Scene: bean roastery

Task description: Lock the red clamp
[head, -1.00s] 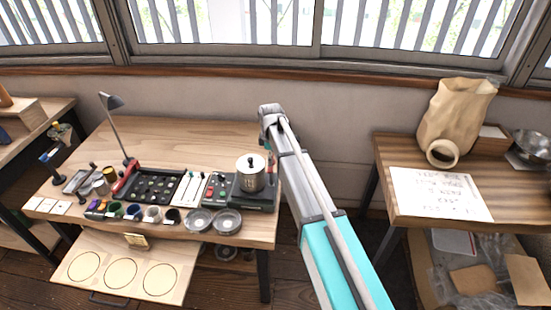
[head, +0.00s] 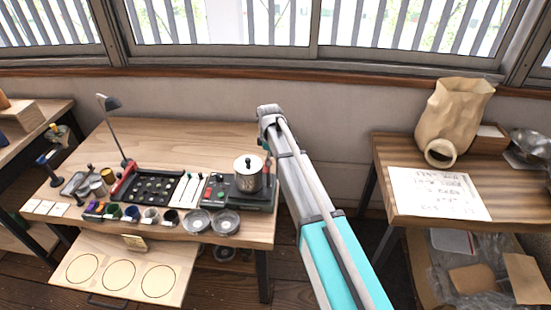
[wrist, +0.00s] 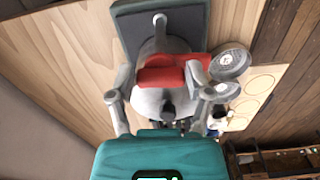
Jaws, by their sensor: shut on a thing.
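In the wrist view the red clamp (wrist: 158,77) lies between the fingers of my gripper (wrist: 163,77), which is shut on it. A grey rounded body with a black knob (wrist: 168,110) shows close to the red piece. A dark grey-green base plate (wrist: 190,22) with a pale rod stands beyond. In the head view the lidded metal pot (head: 247,176) with a black knob sits on a dark base, left of my arm. I cannot tell the clamp's lock state.
Two metal dishes (head: 226,222) lie at the table's front edge, left of the pot. A black tray (head: 155,185), small cups and a lamp (head: 111,102) stand further left. A drawer (head: 75,247) with three circles is pulled out. The table's back (head: 185,140) is clear.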

